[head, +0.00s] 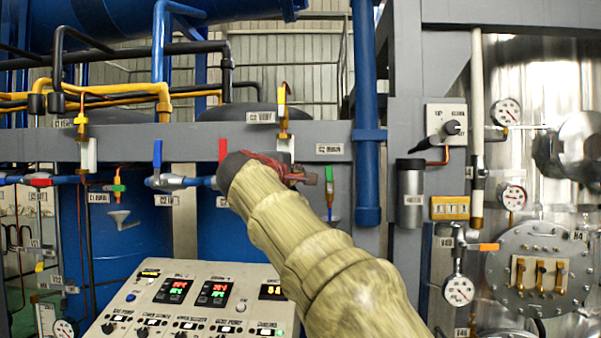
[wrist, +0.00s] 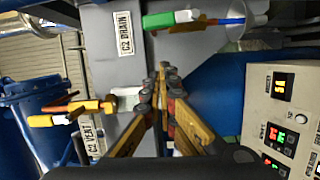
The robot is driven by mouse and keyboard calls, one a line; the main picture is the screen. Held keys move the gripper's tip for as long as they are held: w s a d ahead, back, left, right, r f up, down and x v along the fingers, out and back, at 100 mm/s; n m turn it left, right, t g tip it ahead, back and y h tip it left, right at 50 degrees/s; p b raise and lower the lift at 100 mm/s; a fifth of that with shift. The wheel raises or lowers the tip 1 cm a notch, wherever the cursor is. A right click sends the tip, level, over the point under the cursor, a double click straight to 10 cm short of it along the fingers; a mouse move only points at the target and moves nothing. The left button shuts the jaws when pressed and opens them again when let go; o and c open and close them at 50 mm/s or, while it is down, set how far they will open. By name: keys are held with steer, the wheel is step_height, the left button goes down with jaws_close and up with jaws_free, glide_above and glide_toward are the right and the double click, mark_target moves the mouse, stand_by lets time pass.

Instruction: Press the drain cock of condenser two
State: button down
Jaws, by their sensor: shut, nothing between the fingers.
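The condenser two drain cock (head: 329,184) has a green body with a blue stem below it, just right of my gripper in the head view. In the wrist view the cock (wrist: 158,20) shows its green part, a white part and a blue stem near the top, above my fingertips. The C2 DRAIN label (wrist: 126,33) is beside it and also appears in the head view (head: 330,148). My gripper (wrist: 167,72) is shut and empty, its yellow fingers together and apart from the cock in the wrist view. In the head view my gripper (head: 302,176) is partly hidden by my wrist.
The yellow C2 vent valve (head: 282,105) rises above my gripper; its label (wrist: 90,138) is left of the fingers in the wrist view. The control panel (head: 190,300) is below left. A blue vertical pipe (head: 366,110) stands right of the drain cock.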

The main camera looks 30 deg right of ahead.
steer(key=v, duration=1)
steer(key=shift+f+b, duration=0.15)
steer(key=shift+b, duration=0.3)
steer(key=shift+w, duration=0.1)
